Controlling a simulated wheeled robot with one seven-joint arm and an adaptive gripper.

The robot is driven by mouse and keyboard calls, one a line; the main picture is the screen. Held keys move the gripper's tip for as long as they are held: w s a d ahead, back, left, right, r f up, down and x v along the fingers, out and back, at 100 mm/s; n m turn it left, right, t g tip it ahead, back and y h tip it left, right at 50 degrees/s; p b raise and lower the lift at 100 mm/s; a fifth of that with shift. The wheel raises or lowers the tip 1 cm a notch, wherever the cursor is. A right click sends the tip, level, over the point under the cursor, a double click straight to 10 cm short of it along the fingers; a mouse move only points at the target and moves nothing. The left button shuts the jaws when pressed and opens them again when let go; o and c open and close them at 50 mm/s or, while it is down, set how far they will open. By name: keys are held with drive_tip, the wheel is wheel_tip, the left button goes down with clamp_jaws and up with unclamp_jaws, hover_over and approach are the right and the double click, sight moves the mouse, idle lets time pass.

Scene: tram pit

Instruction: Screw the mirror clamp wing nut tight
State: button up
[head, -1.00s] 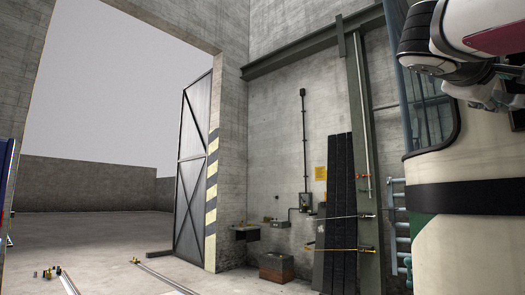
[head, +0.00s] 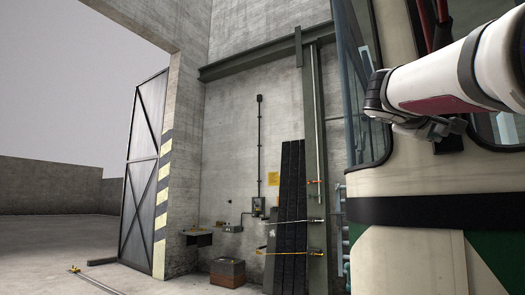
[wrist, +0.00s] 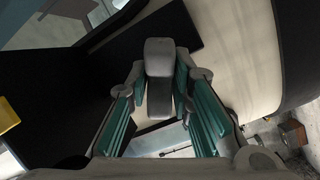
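My gripper (head: 438,130) is at the end of my white arm in the upper right of the head view, close to the cream tram front. It is small and partly dark there. In the wrist view, my gripper (wrist: 160,75) shows two teal-sided fingers left and right of a grey block-like shape. I cannot tell whether that shape is a separate part or belongs to the gripper, nor whether the fingers press on anything. I cannot make out the mirror clamp or its wing nut in either view.
The tram body (head: 405,262) fills the right side with a black band (head: 440,211). Dark planks (head: 290,205) stand against the concrete wall. A brown box (head: 227,272) is on the floor. A tall door (head: 145,170) borders the open doorway at left.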

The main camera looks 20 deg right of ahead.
clamp_jaws()
drive_tip(key=shift+b, duration=0.3)
drive_tip(key=m+b, duration=0.1)
drive_tip(key=b, duration=0.1)
drive_tip(key=shift+w+f+m+b, duration=0.1)
drive_tip(key=shift+f+m+b, duration=0.05)
drive_tip(key=shift+m+b, duration=0.2)
drive_tip(key=m+b, duration=0.2)
drive_tip(key=b, duration=0.1)
drive_tip(key=shift+f+m, duration=0.1)
drive_tip(key=shift+m, duration=0.25)
drive_tip(key=m+b, duration=0.3)
drive_tip(key=b, duration=0.1)
drive_tip(key=shift+m, duration=0.3)
drive_tip(key=shift+r+m+b, duration=0.2)
drive_tip(key=shift+m+b, duration=1.25)
drive_tip(key=shift+m, duration=0.55)
